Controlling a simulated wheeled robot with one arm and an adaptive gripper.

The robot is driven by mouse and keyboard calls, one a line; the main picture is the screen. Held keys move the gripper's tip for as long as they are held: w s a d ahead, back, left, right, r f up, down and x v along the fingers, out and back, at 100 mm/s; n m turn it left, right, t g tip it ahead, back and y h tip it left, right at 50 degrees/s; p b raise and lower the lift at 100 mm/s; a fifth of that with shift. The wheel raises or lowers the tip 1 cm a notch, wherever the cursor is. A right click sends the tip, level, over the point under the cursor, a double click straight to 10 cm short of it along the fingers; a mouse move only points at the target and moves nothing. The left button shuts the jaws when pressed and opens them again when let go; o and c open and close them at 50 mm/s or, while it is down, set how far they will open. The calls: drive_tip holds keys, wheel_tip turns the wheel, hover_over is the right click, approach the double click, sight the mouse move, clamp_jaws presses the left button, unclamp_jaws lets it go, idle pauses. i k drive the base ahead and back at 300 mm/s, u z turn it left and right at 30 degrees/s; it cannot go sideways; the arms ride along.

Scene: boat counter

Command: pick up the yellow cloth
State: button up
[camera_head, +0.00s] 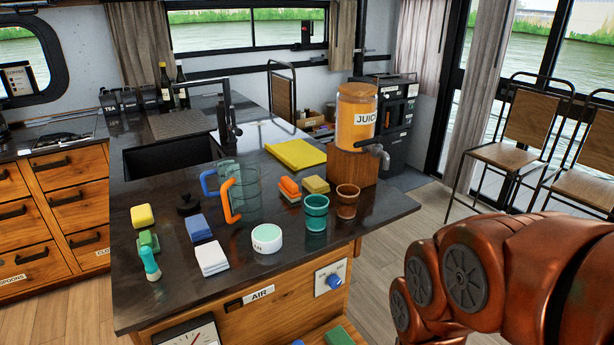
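A yellow cloth (296,153) lies flat on the dark counter (185,285), toward its back right edge, left of the juice dispenser. Nothing lies on the cloth, and its whole top shows. A copper-coloured part of my own arm fills the lower right of the view, over the floor and apart from the counter. My gripper's fingers do not show in this view.
A juice dispenser (356,118) on a wooden block stands right of the cloth. Pitchers (245,195), cups (315,212), sponges (290,189) and a white tub (267,238) stand nearer. A sink (165,157) with a black tap lies left. Chairs (508,150) stand at right.

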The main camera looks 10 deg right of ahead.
sight(315, 184)
drive_tip(key=k, duration=0.6)
drive_tip(key=u, duration=0.7)
drive_tip(key=i, duration=1.4)
drive_tip(key=u, duration=0.25)
